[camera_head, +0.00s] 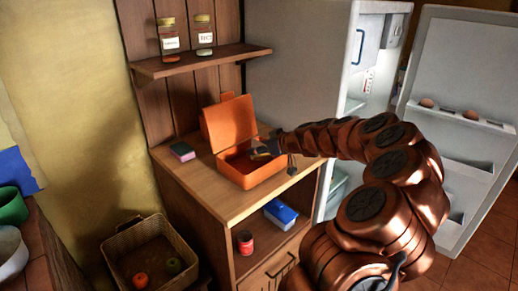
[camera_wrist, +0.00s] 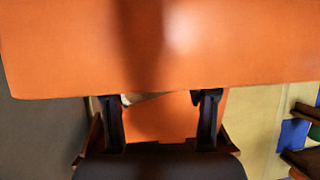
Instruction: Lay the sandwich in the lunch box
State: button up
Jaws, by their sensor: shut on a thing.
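The orange lunch box (camera_head: 262,179) stands open on the wooden counter, its lid raised at the back. My gripper (camera_head: 267,148) reaches in from the right, over the box's opening. It is shut on the sandwich (camera_head: 260,152), of which only a small pale part shows at the fingertips. In the wrist view, my two dark fingers (camera_wrist: 166,98) stand apart with a pale sliver of the sandwich (camera_wrist: 146,97) between them. Orange surfaces of the lunch box (camera_wrist: 220,45) fill much of that view. Whether the sandwich touches the box floor is hidden.
A sponge (camera_head: 182,151) lies left of the box. Two jars stand on the shelf (camera_head: 200,62) above. A blue container (camera_head: 280,213) and a red can (camera_head: 245,242) sit on the lower shelf. The open fridge (camera_head: 370,70) is at the right; a basket (camera_head: 150,250) stands below left.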

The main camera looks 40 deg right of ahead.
jog(key=shift+f+b, duration=0.45)
jog(key=shift+b, duration=0.25)
jog(key=o, duration=0.7)
jog(key=shift+c, duration=0.2)
jog(key=shift+r, duration=0.1)
